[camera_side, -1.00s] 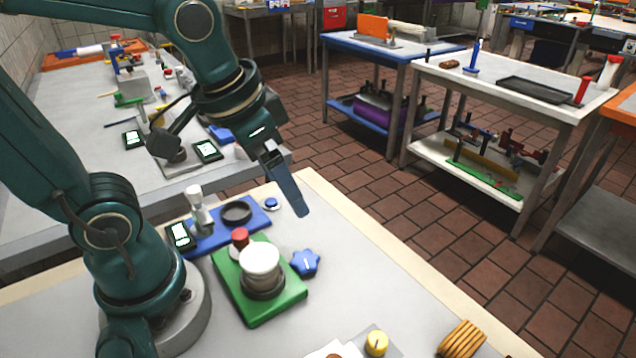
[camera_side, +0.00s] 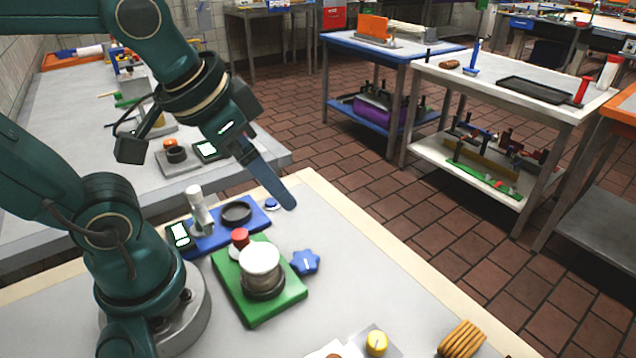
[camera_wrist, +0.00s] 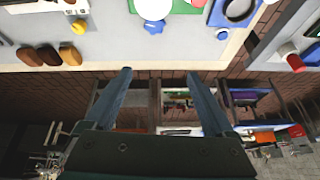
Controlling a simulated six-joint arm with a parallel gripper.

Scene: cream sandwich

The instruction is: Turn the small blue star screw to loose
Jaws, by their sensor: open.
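The small blue star screw (camera_side: 306,262) sits at the right edge of the green base (camera_side: 283,302), beside a white-topped jar (camera_side: 261,268). A pale line marks its top. It also shows in the wrist view (camera_wrist: 154,27), near the top, beyond my fingertips. My gripper (camera_side: 290,203) is in the air above the back edge of the table, behind the star screw and apart from it. In the wrist view my gripper's two fingers (camera_wrist: 159,75) are spread with nothing between them.
A blue base (camera_side: 262,219) with a dark ring and a white-capped post stands behind the green base. A red knob (camera_side: 240,237) stands by the jar. A yellow knob (camera_side: 376,343) and stacked biscuits (camera_side: 462,339) lie at the front. The table right of the star screw is clear.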

